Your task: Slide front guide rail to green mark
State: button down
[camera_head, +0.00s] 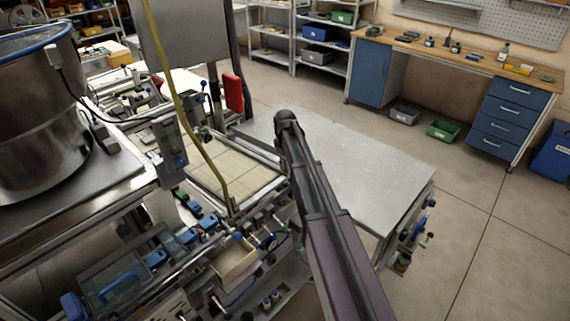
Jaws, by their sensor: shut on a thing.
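A machine bed with a pale tan belt surface (225,168) lies left of my arm. A light metal rail (262,196) runs along its near edge, probably the front guide rail. Its right end passes behind my arm. My dark arm rises from the bottom of the head view to a rounded joint just right of the bed. My gripper is hidden behind the arm, so its fingers and anything between them do not show. I cannot make out a green mark on the rail or bed.
A yellow hose (181,105) hangs down across the bed. A bare grey metal table (365,165) stands right of the arm. A large steel drum (38,120) is at left. Knobs and an open tray (235,262) line the machine's front. Open floor lies at right.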

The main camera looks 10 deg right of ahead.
jog(key=s+a, duration=0.2)
jog(key=a, duration=0.1)
jog(key=s+a, duration=0.1)
jog(key=a, duration=0.1)
jog(key=shift+s, duration=0.3)
jog(key=shift+d, duration=0.1)
jog(key=c, duration=0.6)
grip_release()
jog(key=shift+o, duration=0.2)
jog(key=shift+w+d, duration=0.15)
